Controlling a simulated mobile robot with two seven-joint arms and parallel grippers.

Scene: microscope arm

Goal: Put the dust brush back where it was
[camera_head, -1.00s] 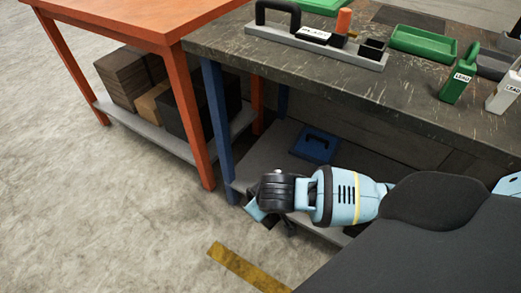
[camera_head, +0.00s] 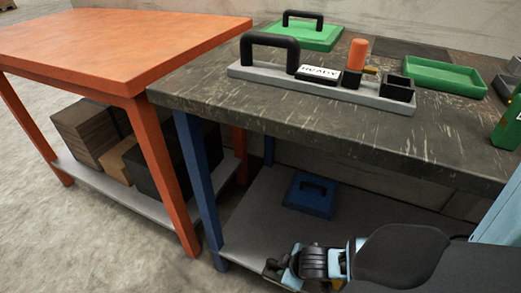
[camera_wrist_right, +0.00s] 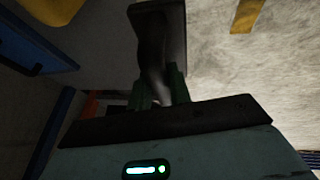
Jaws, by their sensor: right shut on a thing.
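My right gripper (camera_head: 277,271) is low in front of the dark workbench, by its lower shelf, at the bottom of the head view. In the right wrist view its green fingers (camera_wrist_right: 160,92) are shut on a dark thing, which I take to be the dust brush (camera_wrist_right: 156,50). It has a narrow curved part between the fingers and a wider flat part beyond them. In the head view the held brush cannot be made out clearly. My left gripper is not in view.
The workbench (camera_head: 300,122) carries a grey holder (camera_head: 265,75) with a black handle, a label, an orange-topped thing (camera_head: 358,54) and dark boxes. A blue handled thing (camera_head: 312,195) sits on the lower shelf (camera_head: 250,225). An orange table (camera_head: 120,45) adjoins at left.

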